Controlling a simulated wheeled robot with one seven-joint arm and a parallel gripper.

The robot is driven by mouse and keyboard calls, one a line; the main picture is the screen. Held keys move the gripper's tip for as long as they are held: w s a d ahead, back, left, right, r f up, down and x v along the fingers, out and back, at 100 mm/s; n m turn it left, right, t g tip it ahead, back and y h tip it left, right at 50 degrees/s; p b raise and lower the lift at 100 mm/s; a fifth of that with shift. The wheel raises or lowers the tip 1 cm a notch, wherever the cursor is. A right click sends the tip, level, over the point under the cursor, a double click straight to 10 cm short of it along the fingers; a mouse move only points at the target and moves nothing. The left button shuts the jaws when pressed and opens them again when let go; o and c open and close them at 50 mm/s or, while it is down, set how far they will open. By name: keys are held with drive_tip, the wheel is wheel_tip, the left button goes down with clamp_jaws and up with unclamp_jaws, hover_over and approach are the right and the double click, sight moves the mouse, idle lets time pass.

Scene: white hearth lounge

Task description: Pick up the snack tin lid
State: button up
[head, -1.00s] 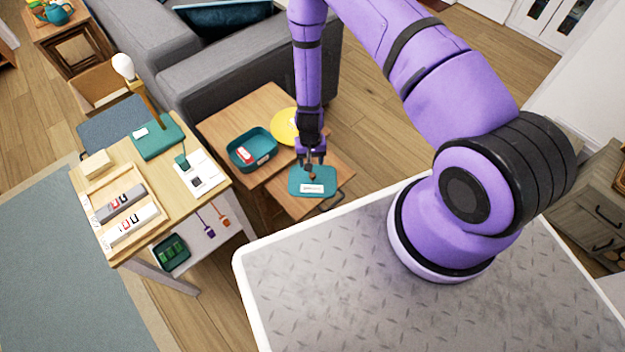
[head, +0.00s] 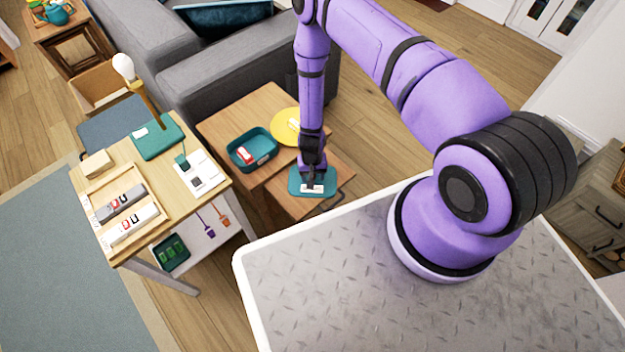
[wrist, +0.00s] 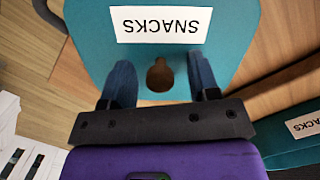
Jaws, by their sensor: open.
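The snack tin lid (head: 297,182) is a teal rectangular plate with a white label. It lies on the low wooden table in the head view. In the wrist view the lid (wrist: 90,45) shows its "SNACKS" label and a round brown knob (wrist: 160,75). My gripper (head: 312,182) is down at the lid. In the wrist view my gripper (wrist: 162,78) is open, with one finger on each side of the knob and a gap to it on both sides. The open teal tin (head: 243,157) stands left of the lid, with a red and white item inside.
A yellow round plate (head: 284,128) lies behind my gripper on the wooden table (head: 218,125). A grey sofa (head: 215,75) stands behind it. At the left is a desk (head: 205,205) with a lamp base (head: 157,140) and a wooden tray. A dark handle shows beside the lid.

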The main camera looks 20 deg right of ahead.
drive_tip(key=c, duration=1)
